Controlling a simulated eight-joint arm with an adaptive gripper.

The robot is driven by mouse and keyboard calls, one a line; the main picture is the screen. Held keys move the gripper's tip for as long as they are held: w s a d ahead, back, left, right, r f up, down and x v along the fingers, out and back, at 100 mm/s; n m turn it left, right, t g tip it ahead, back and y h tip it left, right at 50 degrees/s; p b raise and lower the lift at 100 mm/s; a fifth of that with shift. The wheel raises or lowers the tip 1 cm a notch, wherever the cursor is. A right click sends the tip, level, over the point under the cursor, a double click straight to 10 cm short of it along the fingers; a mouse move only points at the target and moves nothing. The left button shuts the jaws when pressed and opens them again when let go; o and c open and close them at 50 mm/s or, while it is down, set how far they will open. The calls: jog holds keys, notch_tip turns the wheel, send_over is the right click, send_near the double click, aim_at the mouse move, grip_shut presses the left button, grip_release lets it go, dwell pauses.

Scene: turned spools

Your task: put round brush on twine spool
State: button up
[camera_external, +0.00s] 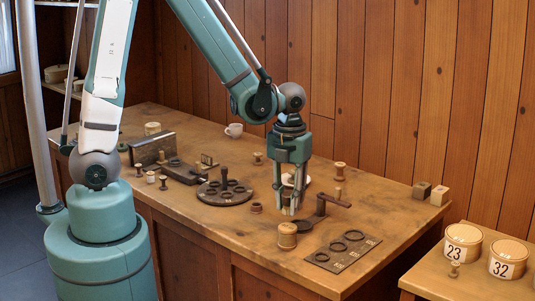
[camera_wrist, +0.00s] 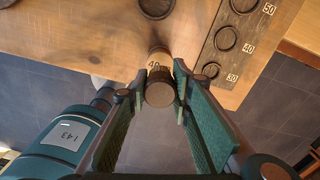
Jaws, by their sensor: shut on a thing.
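My gripper (camera_external: 290,210) points down near the front edge of the table and is shut on the round brush (camera_wrist: 160,94), whose dark round end shows between the fingertips in the wrist view. The fingers mostly hide the brush in the external view. The twine spool (camera_external: 287,238), a short tan cylinder, stands upright on the table just below the fingertips. I cannot tell whether brush and spool touch.
A dark disc (camera_external: 302,227) lies beside the spool, and a lever fixture (camera_external: 321,204) stands behind it. A gauge plate with rings (camera_external: 343,251) lies to the right. A round holed stand (camera_external: 224,192) and a small brown cup (camera_external: 256,208) are to the left. The table's front edge is close.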

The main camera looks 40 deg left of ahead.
aim_at(288, 214)
jog(key=shift+f, duration=0.15)
jog(key=shift+f, duration=1.95)
jog(key=shift+f+b, duration=0.2)
jog(key=shift+b, duration=0.15)
jog(key=o, duration=0.8)
jog(key=shift+r, duration=0.25)
jog(key=shift+r+p, duration=0.6)
jog(key=shift+r, duration=5.35)
